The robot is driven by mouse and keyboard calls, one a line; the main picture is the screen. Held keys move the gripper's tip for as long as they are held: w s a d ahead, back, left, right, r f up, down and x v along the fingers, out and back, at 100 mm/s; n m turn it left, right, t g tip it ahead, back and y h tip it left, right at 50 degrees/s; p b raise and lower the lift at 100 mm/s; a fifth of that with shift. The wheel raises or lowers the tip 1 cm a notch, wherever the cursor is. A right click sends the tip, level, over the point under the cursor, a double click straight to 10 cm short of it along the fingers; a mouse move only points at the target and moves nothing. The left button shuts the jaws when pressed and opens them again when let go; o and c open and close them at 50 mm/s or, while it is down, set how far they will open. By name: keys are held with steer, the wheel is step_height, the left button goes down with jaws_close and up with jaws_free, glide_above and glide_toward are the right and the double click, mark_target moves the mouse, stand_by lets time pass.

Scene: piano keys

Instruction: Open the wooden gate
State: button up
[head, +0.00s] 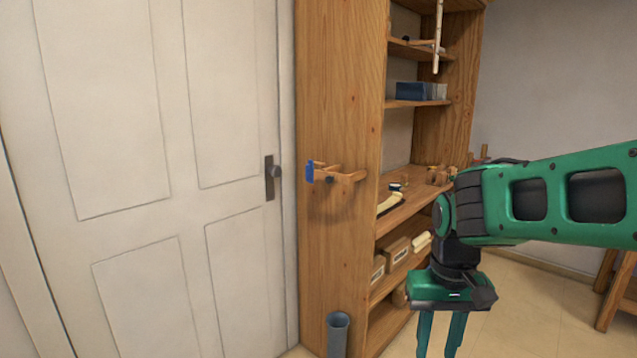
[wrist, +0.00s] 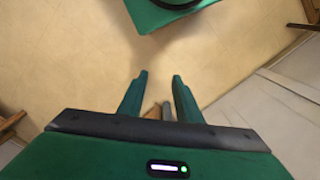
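A white panelled door (head: 105,120) fills the left of the head view and looks shut. Its dark handle plate with a round knob (head: 272,175) is at the door's right edge. No other gate shows, and I cannot tell whether this door is wood. My gripper (head: 439,345) points down at the lower right of the head view, well to the right of the knob and apart from the door. Its fingers are spread with a gap between them. In the wrist view the gripper (wrist: 158,78) is open and holds nothing; floor shows beyond it.
A tall wooden shelf unit (head: 336,90) stands right of the door, holding boxes and small items. A wooden bracket with a blue piece (head: 310,172) sticks out from its side. A grey cylinder bin (head: 338,332) stands at its foot. Wooden furniture (head: 612,290) stands far right.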

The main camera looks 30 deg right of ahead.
steer(key=shift+w+a, duration=0.1)
steer(key=shift+w, duration=0.1)
steer(key=shift+o, duration=1)
steer(key=w+d+r+m+t+h, duration=0.1)
steer(key=w+d+m+h, duration=0.15)
steer(key=w+d, duration=0.45)
steer(key=w+d+m+h, duration=0.1)
steer(key=w+d+h, duration=0.25)
steer(key=w, duration=0.65)
steer(key=m+t+h, duration=0.2)
steer(key=t+h, duration=0.7)
glide_toward(328, 180)
steer(key=x, duration=0.8)
steer(key=shift+w, duration=0.1)
